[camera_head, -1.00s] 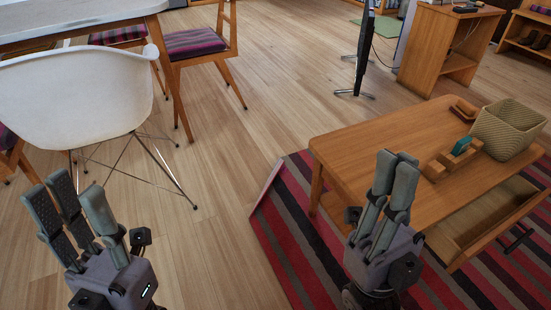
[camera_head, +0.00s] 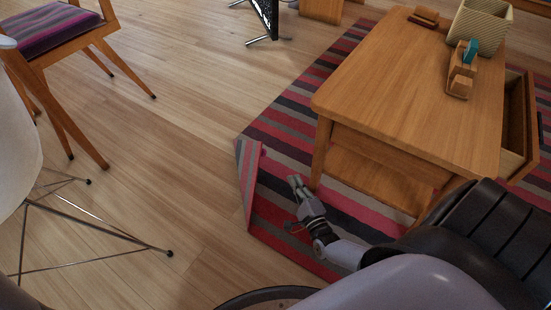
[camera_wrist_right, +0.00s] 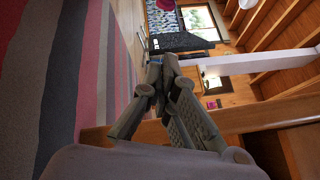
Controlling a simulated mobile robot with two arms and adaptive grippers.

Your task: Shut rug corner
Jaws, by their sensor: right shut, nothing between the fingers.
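The striped rug (camera_head: 290,120) lies on the wooden floor under the low table. Its corner flap (camera_head: 248,180) on the left side stands up or is folded over, showing a paler striped face. My right gripper (camera_head: 296,182) is low over the rug, just right of the flap and apart from it, near a table leg. Its fingers are shut and empty, and they also show in the right wrist view (camera_wrist_right: 158,68) with the rug (camera_wrist_right: 65,80) at left. My left gripper is out of view.
The wooden table (camera_head: 410,90) with an open drawer (camera_head: 520,130) stands close to my right arm. It carries a basket (camera_head: 480,30) and a wooden holder (camera_head: 461,80). Chairs (camera_head: 70,40) stand at left.

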